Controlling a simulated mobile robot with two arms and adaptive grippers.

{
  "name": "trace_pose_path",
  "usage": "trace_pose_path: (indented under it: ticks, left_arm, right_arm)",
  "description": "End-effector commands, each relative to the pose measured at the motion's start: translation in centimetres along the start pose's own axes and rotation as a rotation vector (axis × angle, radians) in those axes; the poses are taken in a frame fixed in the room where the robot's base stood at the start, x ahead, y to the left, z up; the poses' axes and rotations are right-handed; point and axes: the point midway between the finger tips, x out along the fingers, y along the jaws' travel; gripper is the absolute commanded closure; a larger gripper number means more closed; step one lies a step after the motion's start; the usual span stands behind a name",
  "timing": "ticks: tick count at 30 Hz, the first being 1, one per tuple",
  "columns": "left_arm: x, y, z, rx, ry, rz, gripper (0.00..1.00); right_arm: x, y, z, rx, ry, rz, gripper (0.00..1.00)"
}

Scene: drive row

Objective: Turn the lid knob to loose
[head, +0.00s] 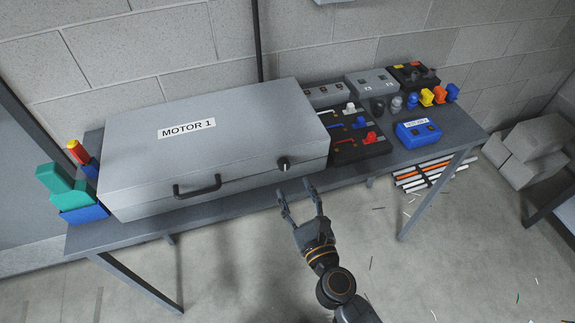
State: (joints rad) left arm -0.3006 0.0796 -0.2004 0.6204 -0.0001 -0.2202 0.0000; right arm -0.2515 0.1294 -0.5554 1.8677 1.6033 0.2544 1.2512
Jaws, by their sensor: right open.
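A large grey box (224,128) labelled MOTOR 1 lies on the bench with its lid down. The lid knob (284,163) is a small round dark knob with a light pointer, at the right end of the box's front face. A dark bar handle (197,187) sits further left on the same face. My right gripper (299,193) is open and empty, below and in front of the knob and apart from it. Its fingers point up toward the bench's front edge. My left gripper is not in view.
The grey bench (232,204) stands against a block wall. Right of the box are a black panel with coloured switches (359,148), a blue box (417,134) and several small coloured parts. A green and blue item (65,191) stands at the left end. Floor in front is mostly clear.

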Motion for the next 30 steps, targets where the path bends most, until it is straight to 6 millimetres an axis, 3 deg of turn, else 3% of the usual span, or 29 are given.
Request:
trace_pose_path:
  ticks: [3, 9, 15, 23, 26, 30]
  left_arm:
    - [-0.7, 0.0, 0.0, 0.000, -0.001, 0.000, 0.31]
    - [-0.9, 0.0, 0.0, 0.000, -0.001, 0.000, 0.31]
    - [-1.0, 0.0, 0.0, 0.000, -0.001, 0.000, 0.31]
    - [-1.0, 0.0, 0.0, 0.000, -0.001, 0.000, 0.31]
    - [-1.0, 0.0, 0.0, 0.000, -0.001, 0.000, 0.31]
    - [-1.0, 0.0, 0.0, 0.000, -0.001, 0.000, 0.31]
  right_arm:
    - [2.8, -0.1, 0.3, 0.000, -0.002, 0.000, 0.50]
    - [5.9, 0.0, 0.0, -0.001, -0.001, 0.001, 0.50]
    - [7.3, 0.0, -0.1, -0.002, 0.001, 0.001, 0.50]
    - [7.4, 0.0, -0.1, -0.001, 0.001, 0.001, 0.50]
    - [7.4, 0.0, -0.1, -0.001, 0.001, 0.001, 0.64]
    - [7.4, 0.0, -0.1, -0.001, 0.001, 0.001, 0.93]
